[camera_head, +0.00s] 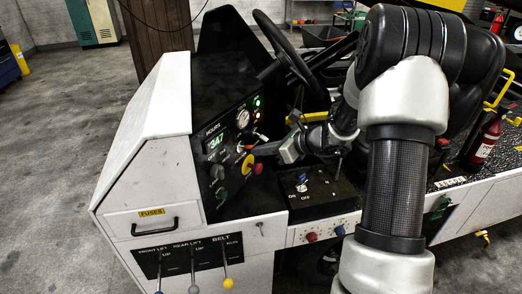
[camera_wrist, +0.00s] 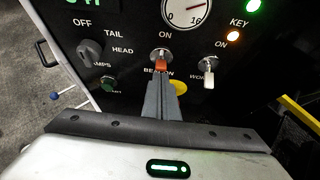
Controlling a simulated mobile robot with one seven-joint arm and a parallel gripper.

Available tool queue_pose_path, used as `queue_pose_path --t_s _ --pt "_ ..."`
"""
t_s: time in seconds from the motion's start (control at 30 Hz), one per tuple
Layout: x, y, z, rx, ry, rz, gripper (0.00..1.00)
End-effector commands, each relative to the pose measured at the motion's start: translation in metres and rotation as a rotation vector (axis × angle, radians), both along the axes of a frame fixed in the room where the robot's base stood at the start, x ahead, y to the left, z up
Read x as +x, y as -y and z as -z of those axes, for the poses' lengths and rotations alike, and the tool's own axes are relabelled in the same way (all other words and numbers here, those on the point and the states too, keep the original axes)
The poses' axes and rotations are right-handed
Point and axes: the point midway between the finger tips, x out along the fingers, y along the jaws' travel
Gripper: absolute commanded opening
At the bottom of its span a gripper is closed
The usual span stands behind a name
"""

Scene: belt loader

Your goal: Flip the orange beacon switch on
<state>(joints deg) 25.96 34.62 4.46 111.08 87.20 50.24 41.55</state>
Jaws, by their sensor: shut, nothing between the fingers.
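The orange beacon switch (camera_wrist: 161,66) sits on the black panel, with "ON" above it and "BEACON" partly hidden below. Its orange tip hangs below its metal base, on the side away from the "ON" label. My gripper (camera_wrist: 161,82) is shut and empty, its fingertips right at or just below the orange tip; I cannot tell whether they touch. In the head view my gripper (camera_head: 254,151) reaches the panel from the right, and I cannot make out the switch clearly beside it.
A white-tipped work switch (camera_wrist: 208,74) is to the right and a dark rotary knob (camera_wrist: 90,50) to the left. A yellow-ringed red button (camera_head: 257,168) lies just below my gripper. The steering wheel (camera_head: 289,60) stands behind, and several levers (camera_head: 226,270) are at the front.

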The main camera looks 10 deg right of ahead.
Motion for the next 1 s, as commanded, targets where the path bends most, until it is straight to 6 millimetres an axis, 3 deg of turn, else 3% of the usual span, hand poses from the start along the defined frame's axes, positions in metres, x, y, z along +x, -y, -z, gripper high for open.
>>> queue_pose_path --t_s 0.03,0.27,0.37,0.53,0.6,1.0 --pt "0.003 -0.001 -0.007 0.005 0.014 -0.001 0.0" --pt "0.004 -0.001 -0.005 0.006 0.018 -0.002 0.0" --pt "0.004 0.002 0.008 0.007 0.016 -0.003 0.0" --pt "0.0 0.012 0.049 0.002 0.003 -0.005 0.0" --pt "-0.01 0.024 0.022 -0.001 0.008 -0.003 0.0" --pt "-0.052 0.064 -0.019 -0.001 0.001 -0.005 0.0"
